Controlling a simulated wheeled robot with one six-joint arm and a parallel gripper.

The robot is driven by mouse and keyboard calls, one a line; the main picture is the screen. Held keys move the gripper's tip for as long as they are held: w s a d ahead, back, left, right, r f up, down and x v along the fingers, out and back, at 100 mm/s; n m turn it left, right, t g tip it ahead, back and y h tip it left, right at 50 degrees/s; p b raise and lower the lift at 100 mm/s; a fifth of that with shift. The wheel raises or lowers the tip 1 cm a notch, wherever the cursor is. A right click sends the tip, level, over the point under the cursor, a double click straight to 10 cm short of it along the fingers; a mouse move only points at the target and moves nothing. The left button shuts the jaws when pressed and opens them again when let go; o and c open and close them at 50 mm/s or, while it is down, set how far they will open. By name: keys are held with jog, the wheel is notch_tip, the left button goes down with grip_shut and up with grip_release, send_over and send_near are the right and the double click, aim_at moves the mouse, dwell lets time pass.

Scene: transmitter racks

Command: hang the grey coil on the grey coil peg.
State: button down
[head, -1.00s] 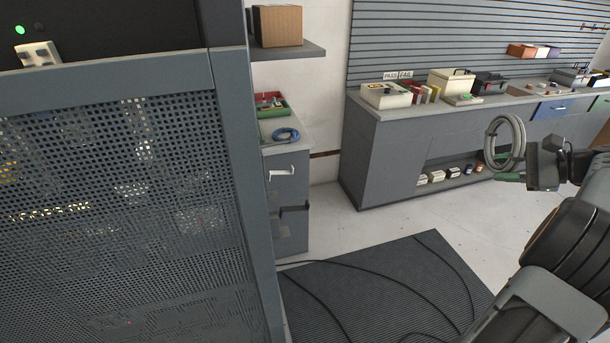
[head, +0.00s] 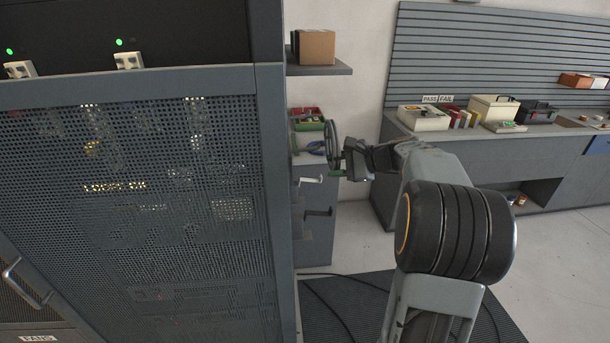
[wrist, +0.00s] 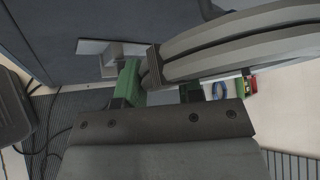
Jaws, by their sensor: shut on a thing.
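The grey coil (head: 330,143) is seen nearly edge-on in the head view, upright in my gripper (head: 338,170). In the wrist view the coil (wrist: 235,42) runs from between the green fingertips (wrist: 158,88) up to the right. My gripper is shut on its bound part. Two pegs stick out from the side of the grey cabinet: a pale one (head: 311,180) and a darker one (head: 318,212) below it. The coil is above and close to the pale peg; I cannot tell the exact gap. A pale bracket (wrist: 100,46) shows beyond the left fingertip in the wrist view.
The perforated rack (head: 140,200) fills the left. A blue coil (head: 317,147) and red and green trays (head: 306,118) lie on the cabinet top. A shelf with a cardboard box (head: 316,47) is above. A ribbed mat (head: 350,310) with cables lies below. A bench stands at right.

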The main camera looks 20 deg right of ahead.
jog(key=a+f, duration=0.2)
jog(key=a, duration=0.5)
jog(key=s+d+p, duration=0.2)
jog(key=d, duration=1.1)
jog(key=shift+s+r+p, duration=0.15)
jog(key=shift+r+p, duration=0.05)
jog(key=shift+p, duration=0.2)
dwell(0.9)
